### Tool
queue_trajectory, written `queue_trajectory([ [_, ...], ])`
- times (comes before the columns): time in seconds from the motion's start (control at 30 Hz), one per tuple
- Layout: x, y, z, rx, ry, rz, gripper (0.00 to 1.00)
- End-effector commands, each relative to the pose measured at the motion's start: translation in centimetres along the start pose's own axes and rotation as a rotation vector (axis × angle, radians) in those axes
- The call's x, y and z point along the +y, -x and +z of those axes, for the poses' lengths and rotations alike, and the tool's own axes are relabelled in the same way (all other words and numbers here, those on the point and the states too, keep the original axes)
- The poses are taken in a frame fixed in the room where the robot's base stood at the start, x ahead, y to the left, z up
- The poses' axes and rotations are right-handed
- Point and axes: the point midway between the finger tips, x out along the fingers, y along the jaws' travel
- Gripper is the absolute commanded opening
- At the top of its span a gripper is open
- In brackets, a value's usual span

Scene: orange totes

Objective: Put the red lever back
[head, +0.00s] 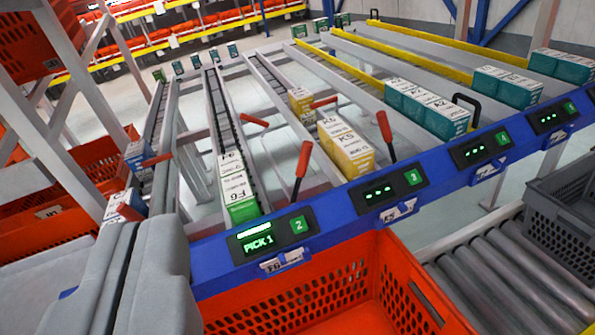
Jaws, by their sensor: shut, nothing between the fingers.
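Several red levers stand along the flow rack. One red lever (303,165) rises tilted near the front beam, right of the box marked F6 (237,187). Another red lever (385,132) stands beside the yellow K5 box (346,147). Further levers lie nearly flat: one (255,120) behind the F6 lane, one (324,103) by the yellow boxes, one (157,160) at the left. My gripper (168,215) shows as grey parts at the lower left, shut and empty, apart from the tilted lever. Its fingertips are not clearly seen.
A blue beam (333,210) with green displays crosses the front; one display (264,240) reads "PICK 1". An orange tote (318,290) sits below it. A roller conveyor (515,280) and grey crate (570,215) are at the right. Teal boxes (428,108) fill other lanes.

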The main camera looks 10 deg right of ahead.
Motion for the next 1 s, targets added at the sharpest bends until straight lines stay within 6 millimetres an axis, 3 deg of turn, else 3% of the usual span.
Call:
queue_trajectory([
  [0.57,3.3,-10.0,3.4,0.024,-0.594,0.077,0.00],
  [1.0,7.5,-16.8,7.2,0.100,-1.043,0.173,0.00],
])
